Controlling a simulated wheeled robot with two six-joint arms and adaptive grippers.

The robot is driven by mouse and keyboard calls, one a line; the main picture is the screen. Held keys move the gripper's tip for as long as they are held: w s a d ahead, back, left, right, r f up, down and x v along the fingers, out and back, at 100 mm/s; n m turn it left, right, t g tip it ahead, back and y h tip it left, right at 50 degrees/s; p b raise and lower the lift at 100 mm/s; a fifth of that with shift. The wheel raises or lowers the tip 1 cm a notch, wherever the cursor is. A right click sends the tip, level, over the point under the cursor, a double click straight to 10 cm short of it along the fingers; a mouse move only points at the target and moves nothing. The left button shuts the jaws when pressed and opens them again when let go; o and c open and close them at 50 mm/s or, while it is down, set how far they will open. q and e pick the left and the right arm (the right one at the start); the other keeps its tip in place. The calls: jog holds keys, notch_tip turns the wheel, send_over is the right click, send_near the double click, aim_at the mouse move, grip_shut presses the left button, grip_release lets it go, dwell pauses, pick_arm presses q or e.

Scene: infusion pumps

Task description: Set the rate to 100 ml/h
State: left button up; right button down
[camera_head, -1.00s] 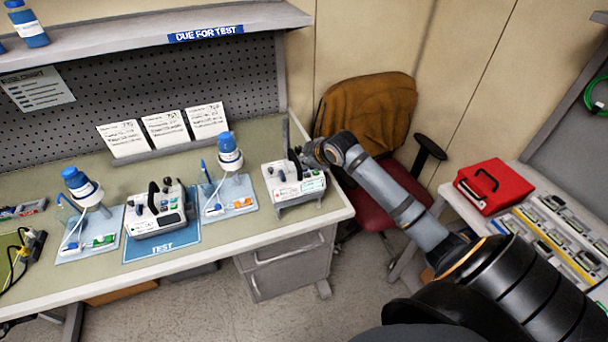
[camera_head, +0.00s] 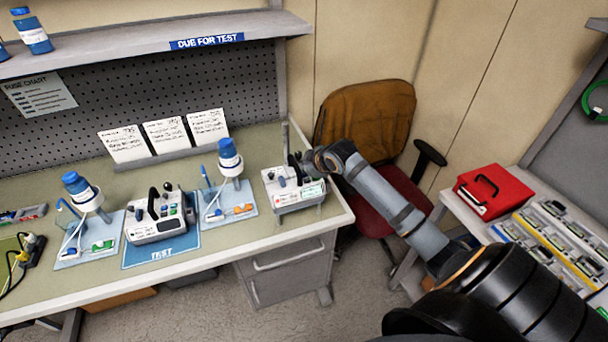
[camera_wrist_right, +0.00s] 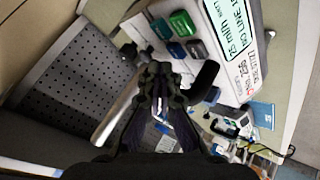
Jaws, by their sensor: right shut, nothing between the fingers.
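A light-grey infusion pump (camera_head: 312,196) stands at the right end of the bench, with a lit display on its front. In the head view the right gripper (camera_head: 296,160) is at the pump's upper side, partly hidden. A second pump (camera_head: 158,228) stands on the blue TEST mat (camera_head: 162,254). My left gripper is out of view.
Blue-capped bottles on stands (camera_head: 229,157) (camera_head: 80,190) flank the second pump. Cards (camera_head: 166,134) lean at the back below the shelf (camera_head: 130,45). A chair (camera_head: 365,125) is right of the bench. A red case (camera_head: 491,188) sits on the right-hand table.

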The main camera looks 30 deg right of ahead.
aim_at(305, 177)
dwell(0.5)
jog(key=shift+f, duration=0.4)
jog(key=shift+f, duration=0.5)
dwell(0.7)
jog(key=shift+r+p, duration=0.9)
notch_tip(305, 177, up, 5)
jog(key=p, duration=0.5)
dwell(1.6)
